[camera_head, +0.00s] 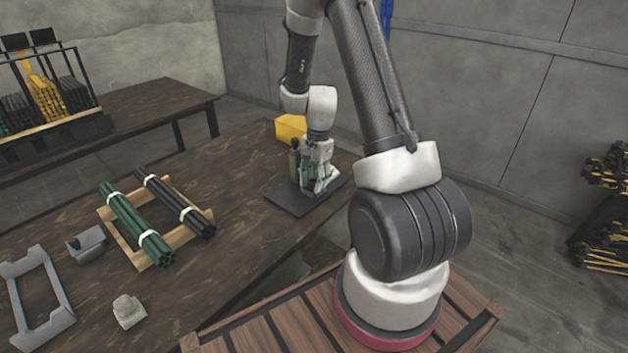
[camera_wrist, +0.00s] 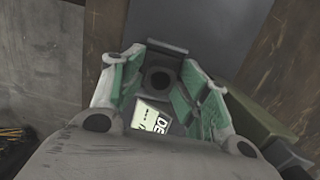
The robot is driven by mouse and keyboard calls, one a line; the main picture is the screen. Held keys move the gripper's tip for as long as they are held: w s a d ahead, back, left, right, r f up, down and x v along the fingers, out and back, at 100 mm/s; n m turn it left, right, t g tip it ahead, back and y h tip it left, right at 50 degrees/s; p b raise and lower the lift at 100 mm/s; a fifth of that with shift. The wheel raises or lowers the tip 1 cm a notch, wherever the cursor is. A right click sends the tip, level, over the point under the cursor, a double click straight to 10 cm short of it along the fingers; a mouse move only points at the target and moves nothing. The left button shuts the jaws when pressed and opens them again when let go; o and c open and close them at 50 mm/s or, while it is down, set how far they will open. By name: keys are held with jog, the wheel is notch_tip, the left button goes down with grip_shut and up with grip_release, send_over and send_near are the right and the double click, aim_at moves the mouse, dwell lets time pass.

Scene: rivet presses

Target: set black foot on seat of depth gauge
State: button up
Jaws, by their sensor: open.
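My gripper (camera_head: 318,180) is low over a dark flat plate (camera_head: 290,204) on the table. In the wrist view my gripper (camera_wrist: 163,80) has its green-padded fingers spread apart. Between them is a grey part with a round black spot (camera_wrist: 158,80), which may be the black foot or a hole; I cannot tell which. I cannot tell whether the black part touches a seat. The fingers hide much of this spot in the head view.
An olive-green body (camera_wrist: 258,125) stands close right of the fingers in the wrist view. A yellow box (camera_head: 290,128) is behind my gripper. Green rods (camera_head: 135,222) and black rods (camera_head: 175,203) lie in a wooden rack to the left. Bare table lies between.

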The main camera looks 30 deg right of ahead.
jog(key=s+r+n+t, duration=0.1)
jog(key=s+r+n, duration=0.2)
jog(key=r, duration=1.7)
jog(key=s+a+r+n+t, duration=0.1)
jog(key=s+r+n, duration=0.2)
jog(key=s, duration=0.3)
jog(key=s+a+r+n+t+h, duration=0.1)
jog(key=s+a+r+n, duration=0.1)
jog(key=s+r+n, duration=0.2)
jog(key=s+a+r+n+t, duration=0.1)
jog(key=s+r+n, duration=0.3)
jog(key=s, duration=0.5)
jog(key=shift+s+a+t, duration=0.3)
jog(key=shift+s+a, duration=0.1)
jog(key=shift+a, duration=0.05)
